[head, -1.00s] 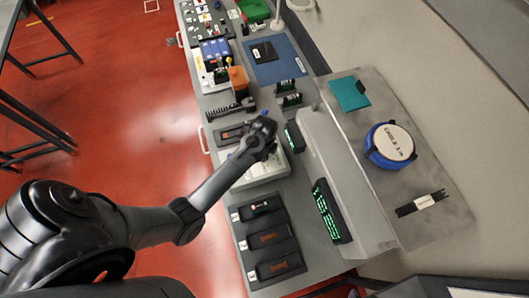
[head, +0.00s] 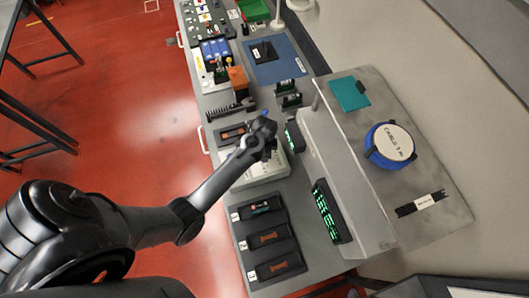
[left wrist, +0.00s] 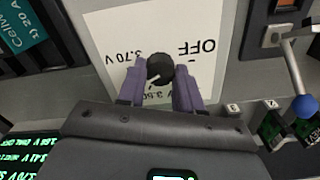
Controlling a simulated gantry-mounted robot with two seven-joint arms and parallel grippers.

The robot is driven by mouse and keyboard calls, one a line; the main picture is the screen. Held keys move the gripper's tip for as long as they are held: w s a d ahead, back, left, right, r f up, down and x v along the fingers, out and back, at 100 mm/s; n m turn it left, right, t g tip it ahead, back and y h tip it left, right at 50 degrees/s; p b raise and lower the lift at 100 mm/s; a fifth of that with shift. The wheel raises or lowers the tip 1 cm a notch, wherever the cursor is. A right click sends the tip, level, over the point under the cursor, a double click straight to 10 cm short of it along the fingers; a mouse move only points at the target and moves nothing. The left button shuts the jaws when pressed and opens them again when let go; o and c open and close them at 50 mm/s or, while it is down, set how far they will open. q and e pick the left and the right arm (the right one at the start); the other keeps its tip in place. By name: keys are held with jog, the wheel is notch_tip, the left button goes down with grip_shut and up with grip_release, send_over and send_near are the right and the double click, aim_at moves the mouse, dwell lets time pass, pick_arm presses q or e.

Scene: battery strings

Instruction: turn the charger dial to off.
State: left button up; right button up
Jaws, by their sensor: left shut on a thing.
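The charger (head: 262,178) is a pale box on the bench, largely covered by my left arm in the head view. My right gripper is not in view.
A blue-knobbed lever (left wrist: 303,105) stands right of the charger in the left wrist view. Black numbered trays (head: 268,237) lie in front of the charger. A green-lit display (head: 327,211) stands beside them. A blue cable spool (head: 372,156) rests on the grey shelf.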

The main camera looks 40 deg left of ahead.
pick_arm(q)
jog(key=n, duration=1.5)
jog(key=shift+n, duration=0.3)
jog(key=n, duration=0.3)
jog(key=shift+n, duration=0.3)
jog(key=n, duration=0.4)
jog(key=shift+n, duration=0.3)
jog(key=n, duration=0.3)
jog(key=shift+n, duration=1.9)
jog(key=o, duration=1)
